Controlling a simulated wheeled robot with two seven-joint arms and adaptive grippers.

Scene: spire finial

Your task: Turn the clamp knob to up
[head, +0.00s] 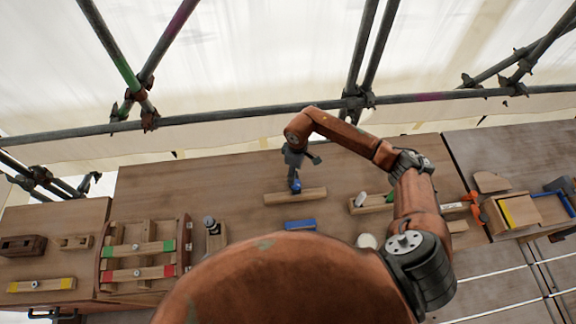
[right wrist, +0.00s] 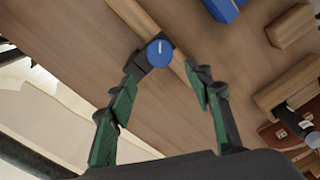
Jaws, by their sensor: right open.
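The clamp knob (right wrist: 160,54) is a round blue knob with a short white mark, which runs nearly up-down in the right wrist view. It sits on a wooden bar (head: 312,194) on the bench, and its blue also shows in the head view (head: 296,186). My right gripper (right wrist: 167,82) is open with its green-padded fingers apart. In the right wrist view the knob shows at the gap between the fingertips, close to the left one. I cannot tell whether that fingertip touches it. My left gripper is not in view.
A blue block (head: 300,224) lies nearer than the bar. A wooden rack (head: 140,252) with green- and red-ended bars stands to the left. A box with a yellow strip (head: 510,213) stands at the right. Scaffold poles (head: 230,114) run behind the bench.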

